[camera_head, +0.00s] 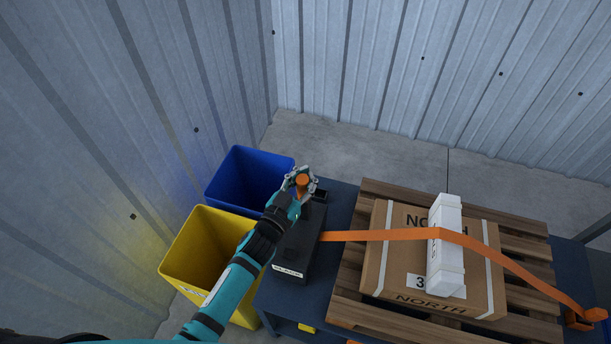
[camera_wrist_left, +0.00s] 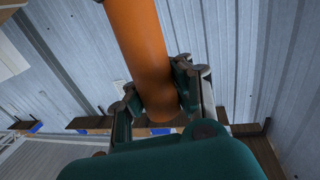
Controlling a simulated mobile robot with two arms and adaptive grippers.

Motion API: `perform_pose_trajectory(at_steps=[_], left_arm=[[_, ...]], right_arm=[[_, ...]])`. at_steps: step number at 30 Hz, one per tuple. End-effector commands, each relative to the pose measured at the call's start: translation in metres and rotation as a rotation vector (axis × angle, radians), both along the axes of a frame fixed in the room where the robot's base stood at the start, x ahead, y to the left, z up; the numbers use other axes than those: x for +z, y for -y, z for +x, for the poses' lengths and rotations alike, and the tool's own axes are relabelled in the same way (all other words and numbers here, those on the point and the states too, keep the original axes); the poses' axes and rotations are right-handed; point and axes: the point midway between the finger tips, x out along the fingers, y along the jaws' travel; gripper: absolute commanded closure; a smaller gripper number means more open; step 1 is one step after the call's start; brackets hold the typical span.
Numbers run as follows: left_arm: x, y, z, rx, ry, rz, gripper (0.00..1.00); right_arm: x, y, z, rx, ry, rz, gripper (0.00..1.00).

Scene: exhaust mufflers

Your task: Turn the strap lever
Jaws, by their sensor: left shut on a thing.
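The strap lever (camera_head: 302,180) shows in the head view as an orange round end above a dark tensioner box (camera_head: 297,240). My left gripper (camera_head: 300,183) is shut on it. In the left wrist view the lever is a thick orange cylinder (camera_wrist_left: 140,45) between the two fingers of my left gripper (camera_wrist_left: 163,95). The orange strap (camera_head: 385,235) runs from the box across a cardboard carton (camera_head: 401,260) and a white edge guard (camera_head: 446,240) to the right. The base of the lever is hidden by my gripper. My right gripper is not in view.
The carton sits on a wooden pallet (camera_head: 385,186) on a dark blue table (camera_head: 340,200). A blue bin (camera_head: 235,170) and a yellow bin (camera_head: 200,255) stand left of the table. An orange strap anchor (camera_head: 590,314) is at the right. Corrugated walls stand behind and to the left.

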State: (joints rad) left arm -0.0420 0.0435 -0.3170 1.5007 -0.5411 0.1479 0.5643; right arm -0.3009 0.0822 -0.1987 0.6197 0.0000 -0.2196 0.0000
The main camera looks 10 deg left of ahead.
Motion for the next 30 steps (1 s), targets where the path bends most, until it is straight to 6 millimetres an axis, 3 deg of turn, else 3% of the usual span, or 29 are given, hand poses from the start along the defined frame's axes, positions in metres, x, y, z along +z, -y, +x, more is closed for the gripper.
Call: perform_pose_trajectory(at_steps=[8, 21, 30], left_arm=[[-0.009, -0.005, -0.011, 0.006, 0.057, -0.014, 1.0], [-0.026, -0.016, -0.062, 0.007, 0.361, -0.074, 1.0], [-0.034, -0.022, -0.087, 0.006, 0.531, -0.106, 1.0]], right_arm=[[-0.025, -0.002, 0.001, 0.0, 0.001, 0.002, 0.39], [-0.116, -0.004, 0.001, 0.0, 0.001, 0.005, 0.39], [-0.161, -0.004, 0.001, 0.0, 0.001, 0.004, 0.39]])
